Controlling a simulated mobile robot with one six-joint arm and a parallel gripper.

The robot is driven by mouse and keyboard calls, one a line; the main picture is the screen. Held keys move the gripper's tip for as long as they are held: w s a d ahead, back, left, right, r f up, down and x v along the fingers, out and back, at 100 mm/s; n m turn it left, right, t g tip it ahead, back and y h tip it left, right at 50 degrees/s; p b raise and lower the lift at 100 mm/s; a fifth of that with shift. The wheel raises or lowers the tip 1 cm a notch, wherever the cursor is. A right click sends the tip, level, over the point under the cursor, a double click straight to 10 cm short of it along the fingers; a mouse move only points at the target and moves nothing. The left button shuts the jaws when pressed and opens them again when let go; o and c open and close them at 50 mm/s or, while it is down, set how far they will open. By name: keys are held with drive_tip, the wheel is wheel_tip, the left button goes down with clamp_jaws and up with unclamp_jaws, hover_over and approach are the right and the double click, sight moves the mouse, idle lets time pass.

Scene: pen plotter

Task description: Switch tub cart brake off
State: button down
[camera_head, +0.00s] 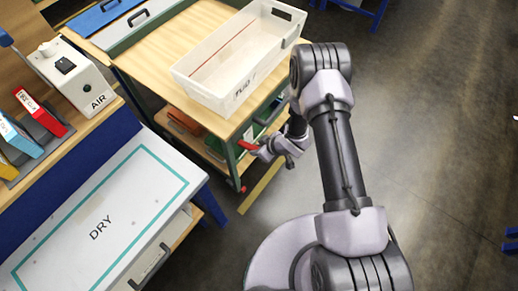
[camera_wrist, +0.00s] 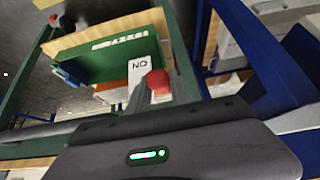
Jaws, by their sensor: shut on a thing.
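The tub cart (camera_head: 165,45) has a wooden top and a green frame, with a white tub (camera_head: 182,77) on top. Its brake lever has a red grip (camera_head: 249,146) that sticks out at the cart's front right corner. In the wrist view the red grip (camera_wrist: 157,82) stands at the end of a grey lever, beside a white plate (camera_wrist: 139,72) marked ON, seen upside down. My gripper (camera_head: 264,152) is at the red grip and shut on the brake lever.
A bench marked DRY (camera_head: 60,255) stands close to the cart at the lower left. An AIR box (camera_head: 88,88) and coloured binders (camera_head: 40,116) are on the workbench at left. A yellow line (camera_head: 258,190) marks the floor. Open floor lies to the right.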

drive_tip(key=shift+w+a+r+h, duration=0.15)
drive_tip(key=shift+r+h, duration=0.1)
drive_tip(key=shift+h, duration=0.05)
drive_tip(key=c, duration=1.2)
unclamp_jaws()
drive_tip(key=shift+o, duration=0.2)
drive_tip(key=p+v, duration=0.5)
drive_tip(key=v, duration=1.2)
drive_tip(key=shift+w+r+p, duration=0.15)
drive_tip(key=shift+r+p, duration=0.1)
drive_tip(key=shift+p, duration=0.05)
